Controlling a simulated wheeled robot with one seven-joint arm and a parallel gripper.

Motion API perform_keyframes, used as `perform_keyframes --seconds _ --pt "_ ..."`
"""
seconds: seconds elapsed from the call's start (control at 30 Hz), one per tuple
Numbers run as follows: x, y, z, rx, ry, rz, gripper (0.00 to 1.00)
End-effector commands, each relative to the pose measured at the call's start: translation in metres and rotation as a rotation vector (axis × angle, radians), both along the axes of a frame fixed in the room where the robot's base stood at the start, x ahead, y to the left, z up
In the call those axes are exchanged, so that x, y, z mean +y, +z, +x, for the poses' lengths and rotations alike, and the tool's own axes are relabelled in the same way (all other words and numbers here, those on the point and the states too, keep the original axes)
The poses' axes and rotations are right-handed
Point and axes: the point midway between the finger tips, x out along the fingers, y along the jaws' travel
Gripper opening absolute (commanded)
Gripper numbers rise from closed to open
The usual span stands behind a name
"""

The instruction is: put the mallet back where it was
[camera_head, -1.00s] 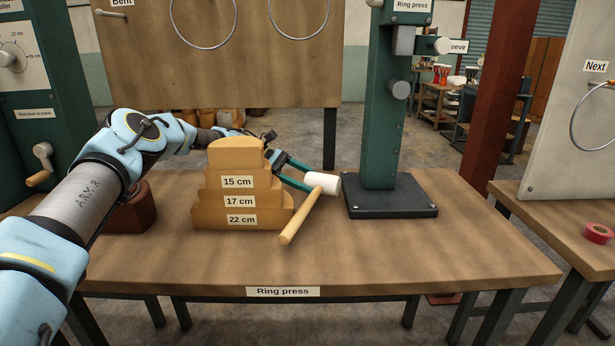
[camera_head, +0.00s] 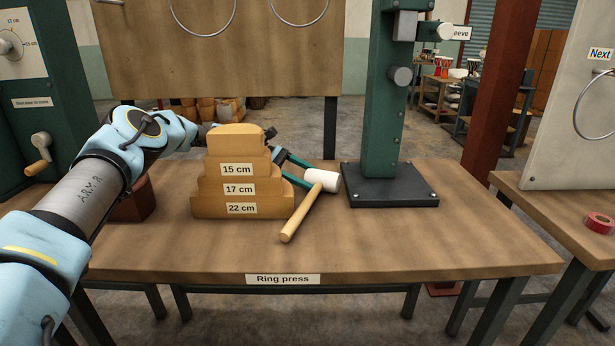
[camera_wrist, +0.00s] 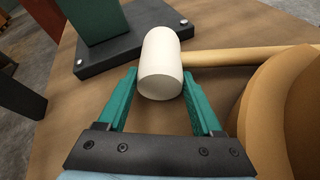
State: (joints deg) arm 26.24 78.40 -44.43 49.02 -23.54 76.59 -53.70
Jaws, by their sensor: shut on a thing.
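The mallet has a white cylindrical head (camera_head: 322,181) and a pale wooden handle (camera_head: 300,217). It is at the Ring press table, between the stepped block and the press base, with its handle slanting toward the front left. My gripper (camera_head: 304,175) comes from behind the block and is shut on the mallet head. In the wrist view, the green fingers of my gripper (camera_wrist: 159,78) are on both sides of the white head (camera_wrist: 161,62), and the handle (camera_wrist: 245,56) runs off to the right. I cannot tell whether the mallet touches the tabletop.
The stepped wooden block (camera_head: 240,188), labelled 15, 17 and 22 cm, stands close left of the mallet. The green press (camera_head: 385,130) on its black base (camera_head: 390,190) stands to the right. The table (camera_head: 430,240) is bare in front and at right.

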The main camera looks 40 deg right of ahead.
Motion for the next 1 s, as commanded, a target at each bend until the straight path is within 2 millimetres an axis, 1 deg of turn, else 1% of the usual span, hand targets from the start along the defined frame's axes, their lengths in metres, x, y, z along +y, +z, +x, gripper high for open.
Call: perform_keyframes --seconds 0.17,0.2,0.47,0.67,0.77,0.87,1.0 --pt "0.000 -0.003 0.000 0.001 0.001 -0.001 0.00" --pt "0.000 -0.002 0.000 0.001 0.001 -0.001 0.70" --pt "0.000 -0.003 0.000 0.001 0.000 0.000 1.00" --pt "0.001 -0.005 0.000 0.000 -0.002 0.003 1.00" --pt "0.003 -0.004 0.003 -0.001 -0.001 0.003 1.00" --pt "0.009 -0.001 0.013 -0.002 0.001 0.003 1.00" --pt "0.023 0.008 0.035 -0.003 0.004 0.003 1.00"
